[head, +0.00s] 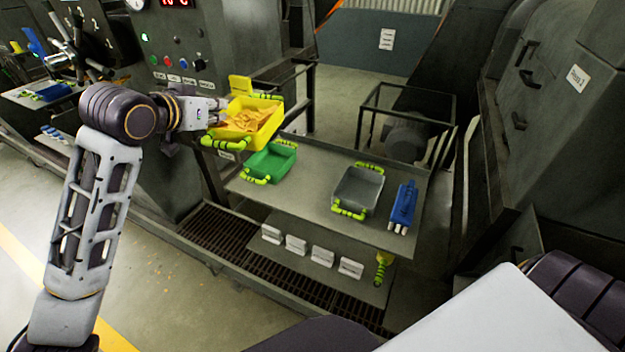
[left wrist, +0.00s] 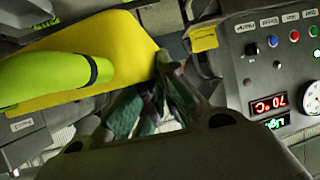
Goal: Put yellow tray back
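The yellow tray (head: 238,132) with green banded handles holds a heap of orange pieces (head: 253,117). It shows above the left end of the metal table and looks raised. My left gripper (head: 217,110) is at the tray's left side, its fingers drawn together at the rim. In the left wrist view, the yellow tray (left wrist: 105,55) and one green handle (left wrist: 50,78) fill the upper left, and the fingertips of my left gripper (left wrist: 160,75) meet at the tray's corner. The exact contact is partly hidden. My right gripper is not in view.
The metal table (head: 310,192) carries a green tray (head: 270,163), a grey tray (head: 358,190) and a blue tool-like object (head: 403,205). Table space between green and grey trays is clear. A machine control panel (head: 180,65) stands behind my left arm. A wire frame (head: 408,120) stands behind the table.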

